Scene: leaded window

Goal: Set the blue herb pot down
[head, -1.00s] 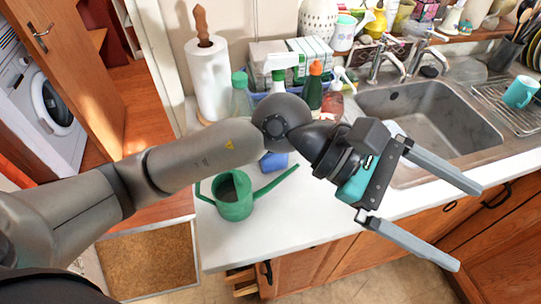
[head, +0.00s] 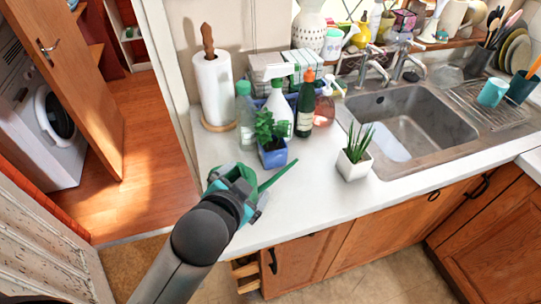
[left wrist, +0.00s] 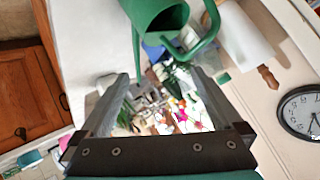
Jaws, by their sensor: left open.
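The blue herb pot (head: 272,156) with leafy green herbs stands upright on the white counter, in front of the bottles. In the left wrist view a bit of blue (left wrist: 154,51) shows beyond the watering can, probably the same pot. My left gripper (head: 242,192) is open over the front edge of the counter, at the green watering can, with the pot beyond it. My arm partly hides it in the head view. In the left wrist view its two fingers (left wrist: 160,76) are spread with nothing held between them. My right gripper is not in view.
The green watering can (head: 279,176) has its spout pointing right, just in front of the pot. A white pot with a spiky plant (head: 353,166) stands near the sink (head: 425,115). Bottles and a paper towel roll (head: 213,90) stand behind. Counter between the two pots is clear.

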